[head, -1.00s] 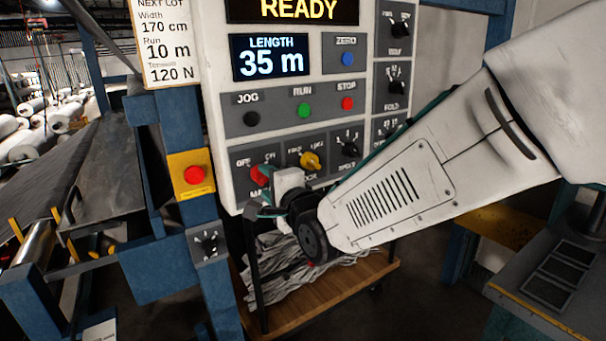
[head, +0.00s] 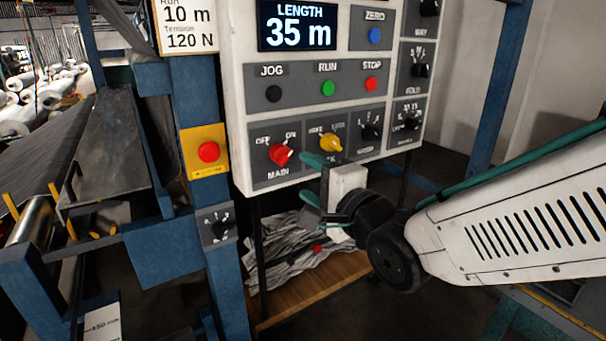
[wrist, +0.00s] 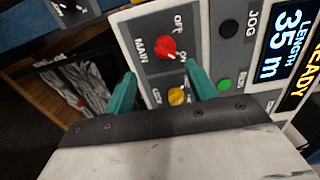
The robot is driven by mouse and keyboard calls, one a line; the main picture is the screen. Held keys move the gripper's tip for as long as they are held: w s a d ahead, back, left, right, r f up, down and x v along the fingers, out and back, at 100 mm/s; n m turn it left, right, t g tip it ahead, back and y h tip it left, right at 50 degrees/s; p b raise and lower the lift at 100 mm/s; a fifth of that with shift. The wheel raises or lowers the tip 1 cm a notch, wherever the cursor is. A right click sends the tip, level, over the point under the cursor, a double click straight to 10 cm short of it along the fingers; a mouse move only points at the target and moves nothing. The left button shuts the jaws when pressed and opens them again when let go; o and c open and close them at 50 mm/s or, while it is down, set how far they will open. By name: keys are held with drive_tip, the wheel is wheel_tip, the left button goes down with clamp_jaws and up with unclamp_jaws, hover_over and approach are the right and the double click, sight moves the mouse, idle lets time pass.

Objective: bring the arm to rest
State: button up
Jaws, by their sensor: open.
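My gripper (head: 312,178) is open and empty, its two teal fingers apart in front of the lower edge of the white control panel (head: 237,95). In the wrist view my gripper (wrist: 158,88) shows its fingers spread, with the red MAIN knob (wrist: 166,48) and the yellow knob (wrist: 178,97) beyond them. In the head view the red MAIN knob (head: 280,154) stands up and left of the fingers, apart from them. The yellow knob (head: 330,143) is just above the upper finger. My white arm reaches in from the right.
A red emergency button (head: 208,152) sits on a yellow plate on the blue post (head: 196,100). A small dial (head: 218,227) is below it. A wooden cart (head: 300,291) with crumpled grey material (head: 290,260) stands under the panel. Rolls (head: 30,110) lie far left.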

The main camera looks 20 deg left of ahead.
drive_tip(key=s+d+f+n+g+h, duration=0.1)
drive_tip(key=d+f+n+g+h, duration=0.3)
drive_tip(key=f, duration=0.5)
drive_tip(key=s+d+f+n+g+h, duration=0.25)
drive_tip(key=d+n+h, duration=0.3)
drive_tip(key=d, duration=0.75)
drive_tip(key=s+d+r+g+h, duration=0.1)
drive_tip(key=s+d+r+h, duration=0.1)
drive_tip(key=s+d, duration=0.6)
drive_tip(key=s+d+r+m+g+h, duration=0.1)
drive_tip(key=s+d+r+g+h, duration=0.1)
drive_tip(key=s+d, duration=0.6)
drive_tip(key=shift+s+d+r, duration=0.25)
drive_tip(key=shift+d+r, duration=0.3)
drive_tip(key=shift+d, duration=3.1)
